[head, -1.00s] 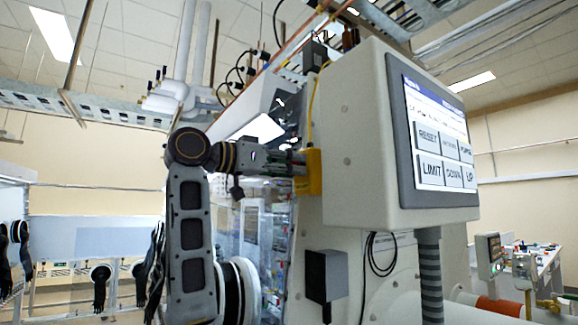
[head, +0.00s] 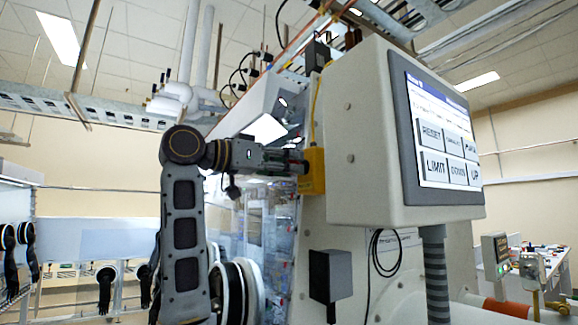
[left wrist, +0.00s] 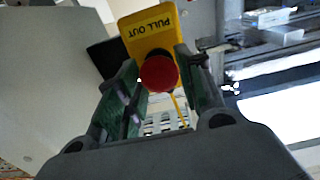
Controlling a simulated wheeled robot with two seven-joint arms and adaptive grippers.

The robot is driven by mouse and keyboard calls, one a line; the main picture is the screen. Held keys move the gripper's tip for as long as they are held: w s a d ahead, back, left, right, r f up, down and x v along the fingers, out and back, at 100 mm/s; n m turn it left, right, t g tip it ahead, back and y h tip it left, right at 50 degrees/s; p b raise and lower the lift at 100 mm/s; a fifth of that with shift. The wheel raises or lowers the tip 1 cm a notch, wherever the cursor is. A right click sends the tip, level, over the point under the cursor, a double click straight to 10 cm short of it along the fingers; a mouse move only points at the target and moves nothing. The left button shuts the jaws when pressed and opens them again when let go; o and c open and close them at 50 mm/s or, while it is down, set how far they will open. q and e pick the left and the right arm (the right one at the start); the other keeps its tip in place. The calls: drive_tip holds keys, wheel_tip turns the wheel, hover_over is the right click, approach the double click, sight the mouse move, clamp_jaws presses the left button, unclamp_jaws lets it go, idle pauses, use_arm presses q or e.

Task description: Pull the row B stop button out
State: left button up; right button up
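The stop button (left wrist: 158,73) is a round red knob on a yellow box (left wrist: 148,33) lettered "PULL OUT" in the left wrist view. In the head view the yellow box (head: 315,170) sits at the left side of the grey panel housing, with the red knob hidden. My left gripper (head: 303,166) reaches to the box from the left. In the left wrist view its fingers (left wrist: 159,78) lie on both sides of the red knob, with no clear gap, so it appears shut on it. My right gripper is not in view.
A grey housing (head: 372,120) with a touch screen (head: 440,135) stands just right of the box. A dark box (head: 330,275) and a looped black cable (head: 384,252) are below. A yellow cable (head: 314,105) runs up from the button box. The glovebox window is behind my left arm.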

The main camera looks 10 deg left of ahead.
use_arm(q)
drive_tip(key=o, duration=0.3)
drive_tip(key=shift+s+a, duration=0.2)
drive_tip(key=shift+a, duration=0.05)
drive_tip(key=shift+w+d, duration=0.1)
drive_tip(key=v, duration=1.2)
drive_tip(key=shift+r, duration=0.1)
idle(0.4)
